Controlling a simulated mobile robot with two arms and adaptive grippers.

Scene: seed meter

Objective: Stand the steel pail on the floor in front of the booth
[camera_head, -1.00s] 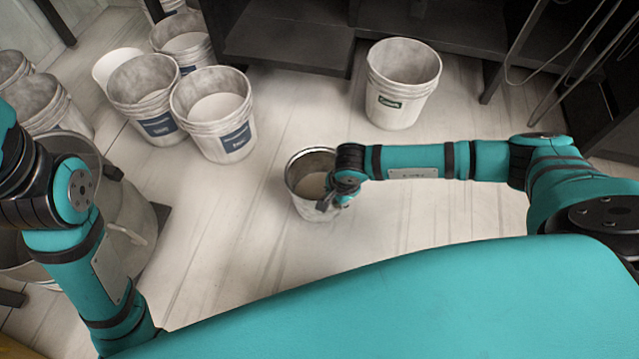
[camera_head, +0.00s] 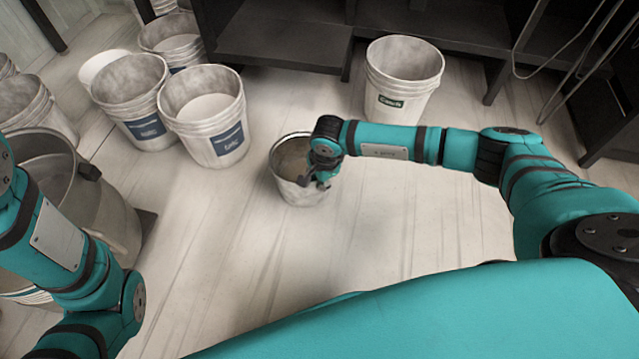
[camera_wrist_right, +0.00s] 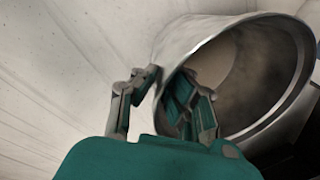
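The steel pail (camera_head: 292,192) is a small grey metal bucket in the middle of the floor area in the head view. Its open mouth faces up and its inside looks empty. My right gripper (camera_head: 319,178) is at the pail's right rim. In the right wrist view, the pail (camera_wrist_right: 210,40) fills the upper right, and my right gripper (camera_wrist_right: 165,95) has one finger outside the wall and one inside, closed on the rim. Whether the pail's base touches the floor cannot be told. My left arm shows at the left edge; its gripper is out of view.
A white bucket with a green label (camera_head: 400,85) stands behind, by a dark shelf (camera_head: 285,48). White buckets with blue labels (camera_head: 205,130) stand at left. A large grey metal vessel (camera_head: 110,215) stands near my left arm. Floor right of the pail is clear.

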